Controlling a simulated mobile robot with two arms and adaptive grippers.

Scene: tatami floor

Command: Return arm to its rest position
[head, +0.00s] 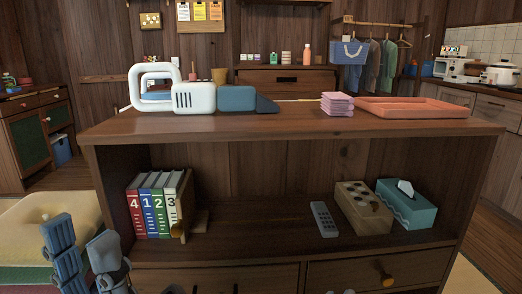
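My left gripper (82,236) is at the lower left, in front of the left end of the wooden cabinet. Its two grey-blue fingers point up and stand apart with a gap between them, and nothing shows between them. The rest of my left arm is cut off by the bottom edge. My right gripper does not show. Small grey parts at the bottom edge seem to be mine.
The wooden cabinet (300,126) fills the middle. On top are a white-and-blue appliance (194,98), pink cloths (337,104) and a red tray (412,108). Its shelf holds numbered binders (156,210), a remote (323,219), a box (362,208) and a tissue box (407,208). A cushion (35,225) lies left.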

